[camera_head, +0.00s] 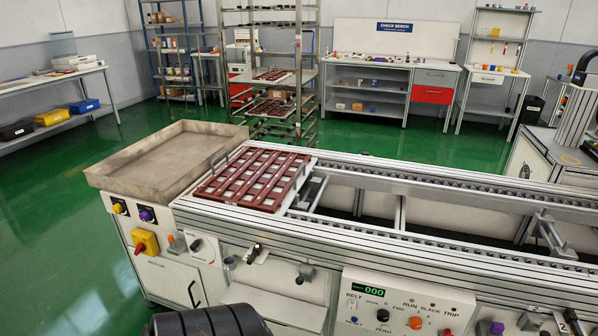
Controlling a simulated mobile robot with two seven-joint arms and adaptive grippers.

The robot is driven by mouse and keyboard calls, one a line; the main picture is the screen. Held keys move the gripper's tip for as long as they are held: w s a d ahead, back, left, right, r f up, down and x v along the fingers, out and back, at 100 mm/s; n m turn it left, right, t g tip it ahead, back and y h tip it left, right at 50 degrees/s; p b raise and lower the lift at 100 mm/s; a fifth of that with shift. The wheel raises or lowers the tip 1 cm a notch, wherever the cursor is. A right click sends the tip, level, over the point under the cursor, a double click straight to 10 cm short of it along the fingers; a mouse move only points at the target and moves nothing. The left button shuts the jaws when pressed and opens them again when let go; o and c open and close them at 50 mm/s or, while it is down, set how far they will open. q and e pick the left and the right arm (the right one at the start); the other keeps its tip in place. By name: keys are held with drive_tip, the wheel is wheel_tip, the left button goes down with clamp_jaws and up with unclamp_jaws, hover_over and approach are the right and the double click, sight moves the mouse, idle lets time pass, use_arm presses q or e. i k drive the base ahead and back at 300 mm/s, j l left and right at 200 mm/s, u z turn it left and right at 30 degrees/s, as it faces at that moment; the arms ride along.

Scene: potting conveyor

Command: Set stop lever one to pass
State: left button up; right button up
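A small lever with a black-tipped handle (256,250) is on the front of the conveyor, left of the control panel. It looks like stop lever one, but I cannot read a label or its pass mark. A second dark lever (573,321) sits at the lower right edge, beside a plate marked 2. A metal crossbar (316,194) spans the conveyor just right of a dark red grid tray (254,178). Neither gripper is in view; only a dark rounded part of mine shows at the bottom left.
A control panel (408,304) with a green display reading 000, knobs and buttons is on the conveyor front. An empty shallow tray (166,158) stands at the left end, above a yellow and red switch (145,243). Green floor lies behind.

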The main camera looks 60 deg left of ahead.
sight(300, 280)
drive_tip(key=u, duration=2.05)
